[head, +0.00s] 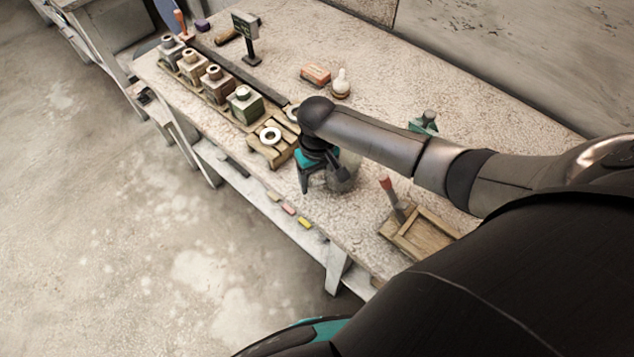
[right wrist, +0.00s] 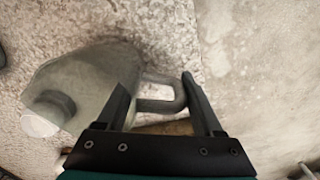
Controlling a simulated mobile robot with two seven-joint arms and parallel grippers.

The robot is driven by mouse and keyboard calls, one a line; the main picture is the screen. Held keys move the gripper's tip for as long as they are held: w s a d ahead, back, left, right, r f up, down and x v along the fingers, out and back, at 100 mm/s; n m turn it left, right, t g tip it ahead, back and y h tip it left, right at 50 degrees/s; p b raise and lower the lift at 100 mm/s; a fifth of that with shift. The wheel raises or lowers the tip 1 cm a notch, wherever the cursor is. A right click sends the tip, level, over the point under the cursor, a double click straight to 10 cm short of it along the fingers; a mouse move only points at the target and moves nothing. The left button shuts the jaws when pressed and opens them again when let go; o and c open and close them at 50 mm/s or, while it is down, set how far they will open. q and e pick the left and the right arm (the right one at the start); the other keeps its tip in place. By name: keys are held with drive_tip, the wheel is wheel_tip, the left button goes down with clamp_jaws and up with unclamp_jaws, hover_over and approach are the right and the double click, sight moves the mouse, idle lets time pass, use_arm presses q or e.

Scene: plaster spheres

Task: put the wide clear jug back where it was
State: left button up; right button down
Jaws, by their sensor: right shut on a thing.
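The wide clear jug (head: 346,178) is a greyish, see-through vessel near the front edge of the workbench, partly hidden behind my right gripper in the head view. My right gripper (head: 322,182) points down beside it. In the right wrist view the jug's body (right wrist: 90,78) lies left of the fingers, and its looped handle (right wrist: 158,105) is between them. The right gripper (right wrist: 160,88) is shut on the jug by this handle. I cannot tell whether the jug's base touches the bench. My left gripper is not in view.
A slatted wooden stand (head: 270,152) with a white ring is left of the jug. Several square bottles (head: 243,104) stand in a row beyond. A wooden tray (head: 422,236) and a red-handled tool (head: 388,190) lie to the right. The bench (head: 440,90) is mostly clear behind.

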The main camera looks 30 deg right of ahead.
drive_tip(key=shift+f, duration=0.75)
drive_tip(key=shift+f, duration=0.15)
unclamp_jaws()
wheel_tip(320, 180, up, 12)
drive_tip(key=shift+r+p, duration=0.2)
drive_tip(key=shift+p, duration=1.05)
